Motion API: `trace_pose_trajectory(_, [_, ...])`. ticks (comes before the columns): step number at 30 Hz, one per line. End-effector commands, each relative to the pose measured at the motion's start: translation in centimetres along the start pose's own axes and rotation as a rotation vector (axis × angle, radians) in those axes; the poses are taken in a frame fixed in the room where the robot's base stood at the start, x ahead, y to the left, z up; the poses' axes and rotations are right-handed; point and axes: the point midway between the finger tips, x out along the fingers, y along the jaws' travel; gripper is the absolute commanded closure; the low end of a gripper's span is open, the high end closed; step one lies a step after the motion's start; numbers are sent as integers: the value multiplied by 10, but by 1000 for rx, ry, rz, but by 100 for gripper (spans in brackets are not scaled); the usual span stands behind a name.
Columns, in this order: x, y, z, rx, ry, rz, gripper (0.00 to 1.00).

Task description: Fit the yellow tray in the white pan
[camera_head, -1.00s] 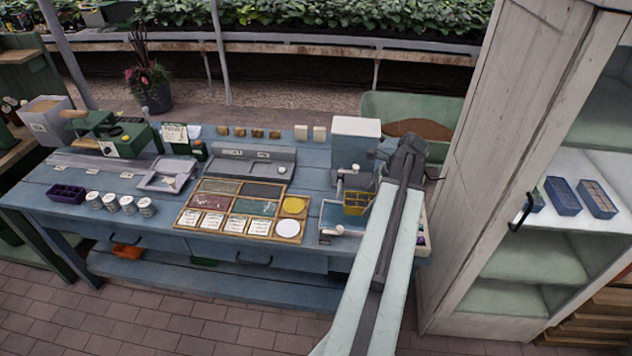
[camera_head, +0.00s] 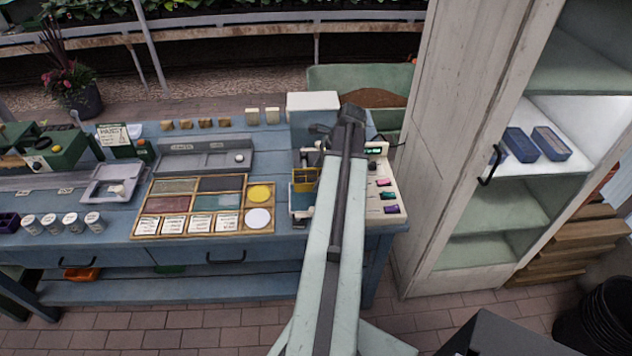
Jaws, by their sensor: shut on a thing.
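The yellow tray (camera_head: 305,181) is a small open-topped box at the right part of the blue workbench. My gripper (camera_head: 311,158) reaches down at it from the far side, and is shut on it; the fingertips are small and hard to make out. A shallow, pale-rimmed pan (camera_head: 297,212) lies under and around the tray, below the white box-shaped unit; it looks like the white pan. My arm covers its right side. I cannot tell whether the tray touches the pan's floor or hangs just above it.
The white unit (camera_head: 313,103) stands behind the tray. A panel with coloured switches (camera_head: 385,190) is right of my arm. A wooden sorting board (camera_head: 204,205) lies to the left. A tall pale cabinet (camera_head: 440,150) stands close on the right.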

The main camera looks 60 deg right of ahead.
Motion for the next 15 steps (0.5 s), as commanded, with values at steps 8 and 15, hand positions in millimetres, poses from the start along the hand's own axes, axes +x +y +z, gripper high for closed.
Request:
trace_pose_trajectory(8, [21, 0, -8, 0, 0, 0, 96])
trace_pose_trajectory(15, [53, 0, -21, -1, 0, 0, 96])
